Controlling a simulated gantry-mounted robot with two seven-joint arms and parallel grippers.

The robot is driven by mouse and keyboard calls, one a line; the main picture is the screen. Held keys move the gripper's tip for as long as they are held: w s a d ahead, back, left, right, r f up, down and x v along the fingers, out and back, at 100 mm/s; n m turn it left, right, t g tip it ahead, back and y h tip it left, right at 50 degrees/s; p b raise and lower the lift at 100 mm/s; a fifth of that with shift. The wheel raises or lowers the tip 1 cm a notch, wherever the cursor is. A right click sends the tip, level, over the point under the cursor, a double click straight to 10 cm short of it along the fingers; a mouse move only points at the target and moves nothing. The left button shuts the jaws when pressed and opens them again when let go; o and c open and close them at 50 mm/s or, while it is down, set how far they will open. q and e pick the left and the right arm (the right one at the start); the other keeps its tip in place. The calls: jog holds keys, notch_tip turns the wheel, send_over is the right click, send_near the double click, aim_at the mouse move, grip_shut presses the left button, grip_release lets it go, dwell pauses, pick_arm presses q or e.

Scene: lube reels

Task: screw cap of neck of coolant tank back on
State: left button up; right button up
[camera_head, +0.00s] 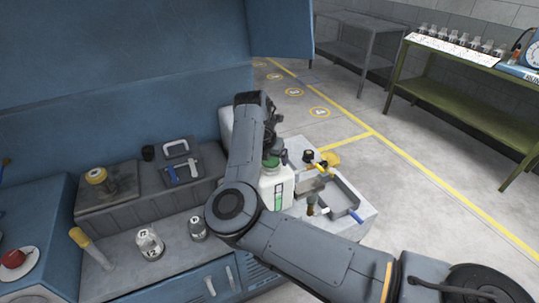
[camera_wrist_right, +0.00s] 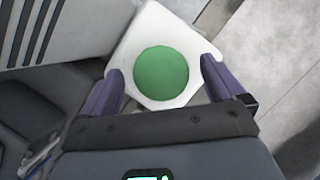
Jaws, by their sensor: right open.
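The coolant tank (camera_head: 277,190) is a white container with a green level strip, standing on the bench corner beside my right arm. A round green cap (camera_wrist_right: 161,73) sits over its neck in the right wrist view; the cap also shows partly in the head view (camera_head: 271,162). I cannot tell whether it is screwed tight. My right gripper (camera_wrist_right: 162,66) is open above the tank, with one purple finger on each side of the cap and visible gaps to it. In the head view the right gripper (camera_head: 268,140) is partly hidden by its own arm. My left gripper is not in view.
A grey tray (camera_head: 345,199) with tools and a yellow object (camera_head: 330,158) lie right of the tank. Glass jars (camera_head: 149,243) and a grey raised block (camera_head: 130,215) stand left. The blue cabinet wall (camera_head: 110,80) rises behind. Open floor lies to the right.

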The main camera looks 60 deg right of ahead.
jog(key=shift+f, duration=0.1)
jog(key=shift+c, duration=0.3)
jog(key=c, duration=1.1)
jog(key=shift+f+m, duration=0.1)
jog(key=shift+m, duration=0.2)
jog(key=shift+c, duration=0.2)
jog(key=shift+w+m+g+b, duration=0.1)
jog(key=shift+m+g+b, duration=0.4)
jog(key=shift+m, duration=0.6)
jog(key=shift+m+g, duration=0.4)
jog(key=shift+m, duration=0.8)
